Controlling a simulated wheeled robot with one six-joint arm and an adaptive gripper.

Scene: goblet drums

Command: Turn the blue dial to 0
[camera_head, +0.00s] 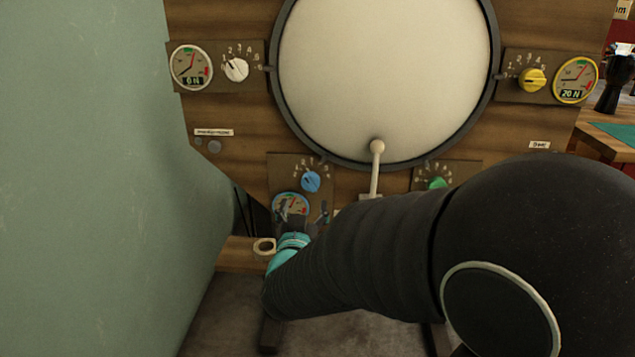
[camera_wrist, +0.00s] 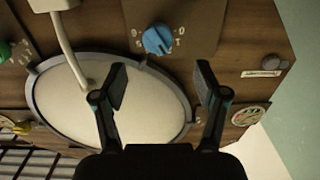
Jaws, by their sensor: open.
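The blue dial (camera_head: 311,182) is a small knob on a dark plate at the lower left of the wooden panel, below the big round drumhead. Numbers ring it, but I cannot read which one its pointer marks. In the wrist view the blue dial (camera_wrist: 157,40) shows large, ahead of my gripper and between its finger lines. My gripper (camera_wrist: 162,78) is open and empty, with a finger on each side and a gap to the dial. In the head view my gripper (camera_head: 308,216) is just below the dial, partly covering a blue-rimmed gauge (camera_head: 291,203).
A drumstick-like lever (camera_head: 376,165) stands right of the blue dial, with a green dial (camera_head: 437,184) beyond it. A white dial (camera_head: 236,69) and a yellow dial (camera_head: 532,80) sit higher. A pale green wall (camera_head: 90,180) closes the left side.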

